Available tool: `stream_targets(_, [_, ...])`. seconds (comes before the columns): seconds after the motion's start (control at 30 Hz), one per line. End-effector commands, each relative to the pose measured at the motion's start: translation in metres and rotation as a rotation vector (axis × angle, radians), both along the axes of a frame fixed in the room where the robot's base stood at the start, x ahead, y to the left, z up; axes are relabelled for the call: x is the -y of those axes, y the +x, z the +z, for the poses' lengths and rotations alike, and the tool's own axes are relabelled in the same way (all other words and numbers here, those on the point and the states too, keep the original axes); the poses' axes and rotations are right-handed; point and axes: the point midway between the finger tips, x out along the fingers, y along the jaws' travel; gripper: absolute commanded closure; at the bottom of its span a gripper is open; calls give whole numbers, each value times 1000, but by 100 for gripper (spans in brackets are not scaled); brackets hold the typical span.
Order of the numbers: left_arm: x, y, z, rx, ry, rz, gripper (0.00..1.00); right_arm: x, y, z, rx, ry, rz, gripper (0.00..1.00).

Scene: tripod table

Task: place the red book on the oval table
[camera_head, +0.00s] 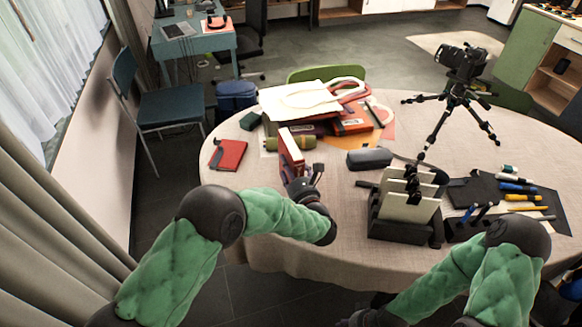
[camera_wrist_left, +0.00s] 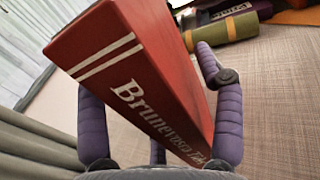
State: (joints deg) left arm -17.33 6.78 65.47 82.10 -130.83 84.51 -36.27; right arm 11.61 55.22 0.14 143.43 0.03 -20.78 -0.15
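The red book (camera_head: 292,152) with white bands on its spine stands tilted in my left gripper (camera_head: 300,181), above or at the front left of the oval table (camera_head: 268,224). In the left wrist view the book (camera_wrist_left: 140,75) fills the middle, between the purple fingers of the left gripper (camera_wrist_left: 146,78), which are shut on it. Whether its lower end touches the table is unclear. Another red book or notebook (camera_head: 228,154) lies flat on the table's left side. My right gripper (camera_head: 368,316) is below the table's front edge, partly cut off; its fingers are unclear.
A green roll (camera_head: 289,143) and a pile of papers and books lie behind the held book. A grey case (camera_head: 369,158), file holder (camera_head: 404,212) and tripod with camera (camera_head: 456,95) stand to the right. Bare tablecloth lies left and in front.

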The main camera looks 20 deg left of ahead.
Motion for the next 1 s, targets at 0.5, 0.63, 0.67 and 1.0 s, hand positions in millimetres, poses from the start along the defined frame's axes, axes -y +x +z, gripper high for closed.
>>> stream_targets(0.5, [13,-17,4,-1,0,-4,31,0,0,9,0,0,0,60])
stream_targets(0.63, [28,-38,6,-1,0,-5,31,0,0,18,0,0,0,60])
stream_targets(0.67, [32,-43,6,-2,1,-6,31,0,0,20,0,0,0,60])
stream_targets(1.0, [63,-90,4,-2,1,-3,31,0,0,35,0,0,0,60])
